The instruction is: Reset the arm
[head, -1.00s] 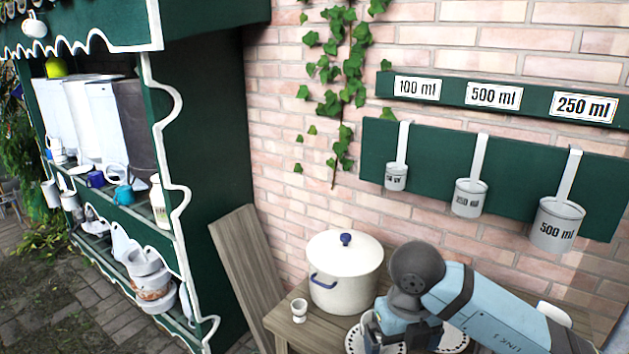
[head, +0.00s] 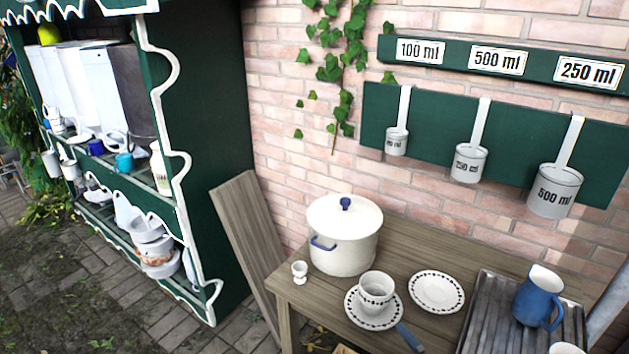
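Neither of my grippers shows in the head view. A grey bar (head: 609,308) slants in at the lower right edge; I cannot tell whether it is part of my arm. The wooden table (head: 420,257) is in plain view with no gripper over it. On it stand a white lidded pot (head: 343,245), a small egg cup (head: 300,272), a patterned cup (head: 375,291) on a saucer (head: 366,318), and a patterned plate (head: 437,292).
A ribbed tray (head: 487,318) at the right bears a blue jug (head: 536,297). A blue strip (head: 408,337) lies by the saucer. Three ladles hang on a green board (head: 430,125) under volume labels. A green shelf (head: 215,150) with crockery stands left; paving before it is clear.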

